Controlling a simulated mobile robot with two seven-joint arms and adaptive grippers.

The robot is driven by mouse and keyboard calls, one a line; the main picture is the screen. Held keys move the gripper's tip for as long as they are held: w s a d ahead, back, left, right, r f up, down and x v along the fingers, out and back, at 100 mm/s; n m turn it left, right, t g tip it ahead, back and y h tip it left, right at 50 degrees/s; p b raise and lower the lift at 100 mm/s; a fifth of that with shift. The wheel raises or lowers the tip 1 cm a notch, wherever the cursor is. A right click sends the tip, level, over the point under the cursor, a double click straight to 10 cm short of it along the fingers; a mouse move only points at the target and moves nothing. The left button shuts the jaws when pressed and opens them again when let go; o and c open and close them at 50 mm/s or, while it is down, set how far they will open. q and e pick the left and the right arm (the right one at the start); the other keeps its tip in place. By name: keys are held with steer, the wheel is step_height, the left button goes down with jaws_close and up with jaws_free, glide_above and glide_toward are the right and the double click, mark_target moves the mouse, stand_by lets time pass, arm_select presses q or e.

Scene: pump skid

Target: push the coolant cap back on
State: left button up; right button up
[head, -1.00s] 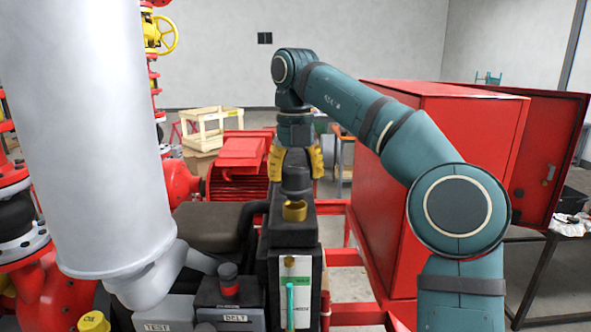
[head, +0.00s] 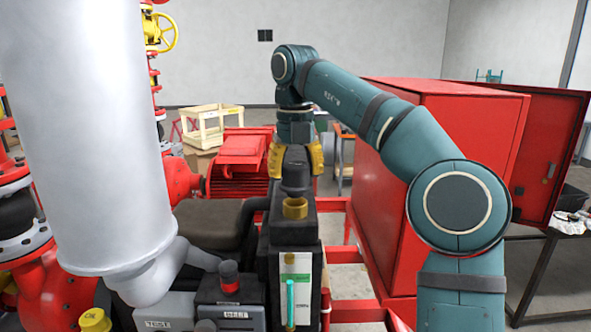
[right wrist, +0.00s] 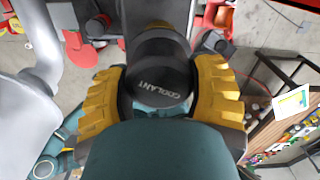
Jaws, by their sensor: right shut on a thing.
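The black coolant cap (right wrist: 160,82), marked COOLANT, is between the yellow-padded fingers of my right gripper (right wrist: 160,95). In the head view my right gripper (head: 295,168) points down, shut on the cap (head: 295,182). The brass filler neck (head: 295,208) stands on top of the black coolant tank (head: 292,232). The cap's lower edge overlaps the top of the neck in the head view. I cannot tell whether it touches the neck or is just above or behind it.
A big grey pipe (head: 90,130) stands close at the left. A red cabinet (head: 440,150) with an open door is at the right. A red motor (head: 240,165) lies behind the tank. A yellow cap (head: 95,320) is at lower left.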

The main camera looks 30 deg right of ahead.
mark_target(296, 184)
steer(key=shift+f+b, duration=1.15)
steer(key=shift+f, duration=0.55)
stand_by(0.3)
steer(key=o, duration=1.4)
steer(key=shift+r, duration=0.1)
